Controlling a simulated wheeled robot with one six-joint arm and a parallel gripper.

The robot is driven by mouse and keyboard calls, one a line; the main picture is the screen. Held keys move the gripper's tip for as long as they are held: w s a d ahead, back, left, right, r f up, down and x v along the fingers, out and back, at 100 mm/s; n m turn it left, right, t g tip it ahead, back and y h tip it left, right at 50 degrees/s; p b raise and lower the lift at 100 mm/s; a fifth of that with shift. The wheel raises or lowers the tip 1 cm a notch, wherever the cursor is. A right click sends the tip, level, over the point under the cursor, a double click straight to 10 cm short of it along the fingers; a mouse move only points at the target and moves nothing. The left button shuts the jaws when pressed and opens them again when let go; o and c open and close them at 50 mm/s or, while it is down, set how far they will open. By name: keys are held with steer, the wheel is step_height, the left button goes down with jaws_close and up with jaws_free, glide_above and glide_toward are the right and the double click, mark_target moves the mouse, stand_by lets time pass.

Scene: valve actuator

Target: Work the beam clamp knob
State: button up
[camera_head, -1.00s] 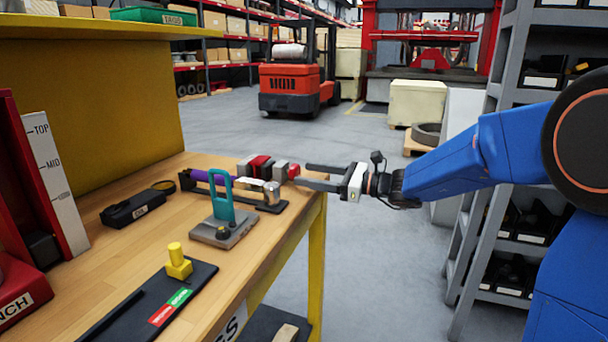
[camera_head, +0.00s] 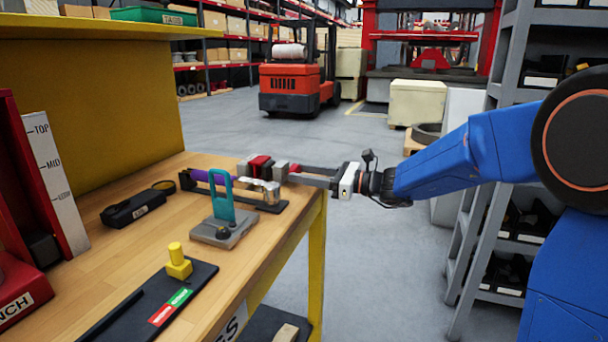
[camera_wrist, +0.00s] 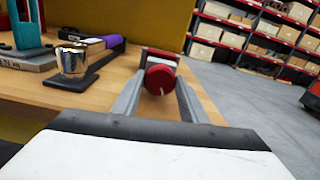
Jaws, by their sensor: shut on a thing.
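The beam clamp (camera_head: 262,166) sits at the far right corner of the wooden bench, with grey and red blocks. Its round red knob faces my arm; in the wrist view the knob (camera_wrist: 160,80) has a pale line on its face and sits between my two fingers. My gripper (camera_head: 299,174) reaches in from the right, level with the knob. Its fingers are shut on the knob, one on each side. In the head view the fingers hide most of the knob. The clamp's body behind the knob is mostly hidden in the wrist view.
A metal cylinder (camera_wrist: 74,62) on a dark base stands left of my fingers in the wrist view. A teal handle (camera_head: 221,192) on a grey block and a yellow knob (camera_head: 178,262) stand nearer on the bench. The floor right of the bench is clear.

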steer(key=o, duration=1)
steer(key=shift+o, duration=0.2)
steer(key=shift+d, duration=0.15)
steer(key=v, duration=1.7)
steer(key=shift+s, duration=0.1)
